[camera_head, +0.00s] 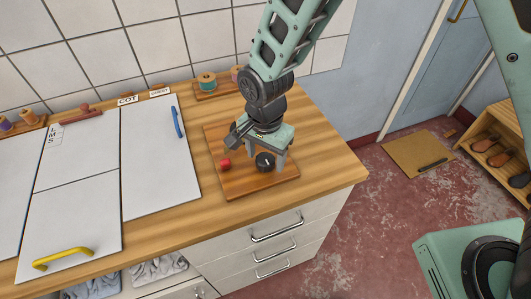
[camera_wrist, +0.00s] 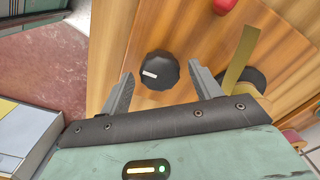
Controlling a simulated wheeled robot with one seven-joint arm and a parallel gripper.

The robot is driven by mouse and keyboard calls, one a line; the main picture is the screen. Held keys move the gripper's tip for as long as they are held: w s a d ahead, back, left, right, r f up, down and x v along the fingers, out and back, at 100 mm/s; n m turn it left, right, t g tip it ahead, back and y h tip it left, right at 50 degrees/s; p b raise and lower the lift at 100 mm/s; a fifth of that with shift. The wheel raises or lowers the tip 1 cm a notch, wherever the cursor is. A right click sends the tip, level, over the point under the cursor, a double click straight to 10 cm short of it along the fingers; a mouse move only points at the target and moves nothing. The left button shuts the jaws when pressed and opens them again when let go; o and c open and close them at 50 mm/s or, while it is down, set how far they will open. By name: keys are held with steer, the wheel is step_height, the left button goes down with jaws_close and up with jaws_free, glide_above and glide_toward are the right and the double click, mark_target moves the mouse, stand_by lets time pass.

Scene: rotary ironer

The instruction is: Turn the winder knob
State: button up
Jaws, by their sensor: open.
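The winder knob (camera_head: 265,162) is a black, round knob with a white mark, on a wooden board (camera_head: 225,186) on the counter. In the wrist view the knob (camera_wrist: 158,71) sits just beyond and between the fingertips of my gripper (camera_wrist: 157,84). My gripper is open, with one finger on each side of the knob and a visible gap to each. In the head view my gripper (camera_head: 268,153) hangs over the board from above, beside the knob. How far the fingertips are above the board is hard to tell.
A red knob (camera_head: 224,163) stands on the same board, left of the black one. White panels with a blue handle (camera_head: 177,122) and a yellow handle (camera_head: 65,256) lie to the left. Thread spools (camera_head: 207,82) stand at the back. The counter's right end is clear.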

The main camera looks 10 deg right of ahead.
steer(key=shift+f, duration=0.3)
steer(key=c, duration=1)
steer(key=shift+o, duration=0.2)
